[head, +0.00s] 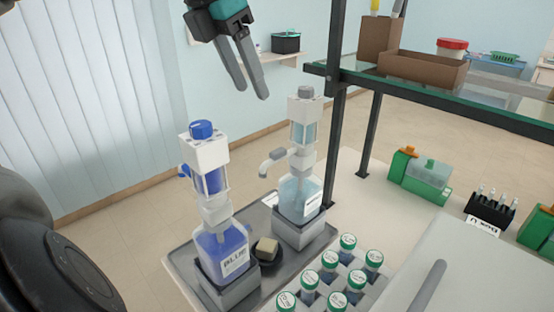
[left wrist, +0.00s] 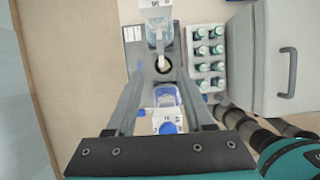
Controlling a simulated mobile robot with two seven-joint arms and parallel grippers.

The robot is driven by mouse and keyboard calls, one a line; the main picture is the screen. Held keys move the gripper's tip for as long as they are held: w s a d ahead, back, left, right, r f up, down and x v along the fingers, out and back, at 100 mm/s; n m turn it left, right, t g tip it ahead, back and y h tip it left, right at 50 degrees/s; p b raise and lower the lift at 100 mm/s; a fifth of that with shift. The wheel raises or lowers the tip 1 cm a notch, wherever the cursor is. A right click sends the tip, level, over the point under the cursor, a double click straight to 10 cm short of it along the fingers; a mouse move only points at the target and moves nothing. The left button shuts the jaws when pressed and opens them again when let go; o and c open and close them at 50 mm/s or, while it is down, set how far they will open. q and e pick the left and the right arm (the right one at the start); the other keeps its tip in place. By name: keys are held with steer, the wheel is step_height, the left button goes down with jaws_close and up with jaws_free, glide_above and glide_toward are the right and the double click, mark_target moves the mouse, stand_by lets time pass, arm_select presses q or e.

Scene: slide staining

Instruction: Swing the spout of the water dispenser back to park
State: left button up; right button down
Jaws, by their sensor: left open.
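The water dispenser (head: 300,195) is a bottle of pale, clear liquid with a grey cap, standing upright in a grey holder. Its pale spout (head: 273,158) juts out to the left. In the left wrist view the dispenser (left wrist: 157,28) is at the top, and its spout (left wrist: 161,62) reaches over the dark round dish. My left gripper (head: 254,93) is open and empty, up in the air above the dispensers and apart from the spout. The blue dispenser lies between its fingers in the left wrist view, farther down. My right gripper is not in view.
A blue dispenser (head: 222,250) stands on the grey tray (head: 181,258), beside a dark dish (head: 268,263) with a tan block. Several green-capped jars (head: 330,259) stand to the right. A dark shelf post (head: 335,130) rises right of the water dispenser.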

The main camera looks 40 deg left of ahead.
mark_target(278, 151)
arm_select(q)
steer(key=x, duration=1.5)
steer(key=shift+f+b, duration=0.1)
steer(key=shift+b, duration=0.3)
steer(key=shift+c, duration=0.3)
jaws_close()
stand_by(0.5)
